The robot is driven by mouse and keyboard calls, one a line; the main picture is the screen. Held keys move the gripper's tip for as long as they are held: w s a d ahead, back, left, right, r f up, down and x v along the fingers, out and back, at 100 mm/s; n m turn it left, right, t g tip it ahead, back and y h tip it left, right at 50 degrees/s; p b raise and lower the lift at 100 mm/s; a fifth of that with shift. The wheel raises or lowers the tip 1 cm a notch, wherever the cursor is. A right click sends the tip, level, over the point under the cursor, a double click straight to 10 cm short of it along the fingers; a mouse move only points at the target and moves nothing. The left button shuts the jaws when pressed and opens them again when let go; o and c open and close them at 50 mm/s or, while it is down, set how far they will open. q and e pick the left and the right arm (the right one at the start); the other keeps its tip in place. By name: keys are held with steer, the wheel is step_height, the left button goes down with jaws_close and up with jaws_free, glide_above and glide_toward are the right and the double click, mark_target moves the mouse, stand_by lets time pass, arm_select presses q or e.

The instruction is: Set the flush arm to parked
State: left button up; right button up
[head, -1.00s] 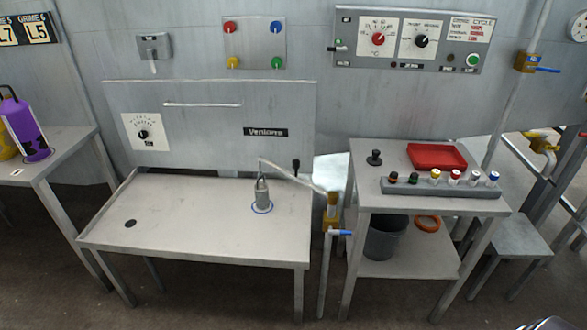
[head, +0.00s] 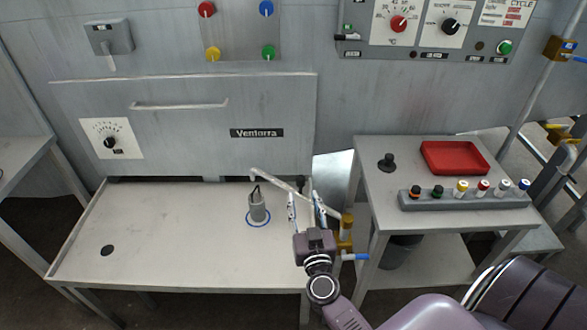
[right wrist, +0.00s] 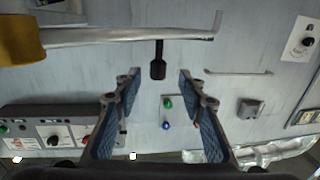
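The flush arm (head: 275,184) is a pale pipe on a brass pivot post (head: 346,225) with a blue lever. It reaches left over the bench, and its bent tip is above a grey cylinder (head: 258,208) standing in a blue ring. In the right wrist view, the flush arm (right wrist: 130,35) crosses the top, with its black knob (right wrist: 158,68) sticking down. My right gripper (head: 303,202) is open and empty near the arm's middle. In the right wrist view, its fingers (right wrist: 158,82) are on either side of the knob's line, apart from it. My left gripper is out of view.
The bench (head: 165,245) is mostly bare, with a dark hole at its left. A side table (head: 385,213) at right holds a red tray (head: 457,157), a rack of several vials (head: 465,199) and a black knob-shaped piece (head: 387,162). A panel (head: 200,115) marked Ventorra stands behind.

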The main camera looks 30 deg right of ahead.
mark_target(301, 185)
steer(key=shift+w+d+r, duration=0.2)
steer(key=shift+d+r, duration=0.05)
steer(key=shift+r, duration=0.1)
steer(key=shift+w+d+r, duration=0.1)
steer(key=shift+w+d, duration=0.1)
steer(key=shift+w, duration=0.1)
steer(key=x, duration=0.5)
steer(key=shift+w, duration=0.1)
steer(key=shift+w+d, duration=0.15)
steer(key=shift+w, duration=0.25)
jaws_close()
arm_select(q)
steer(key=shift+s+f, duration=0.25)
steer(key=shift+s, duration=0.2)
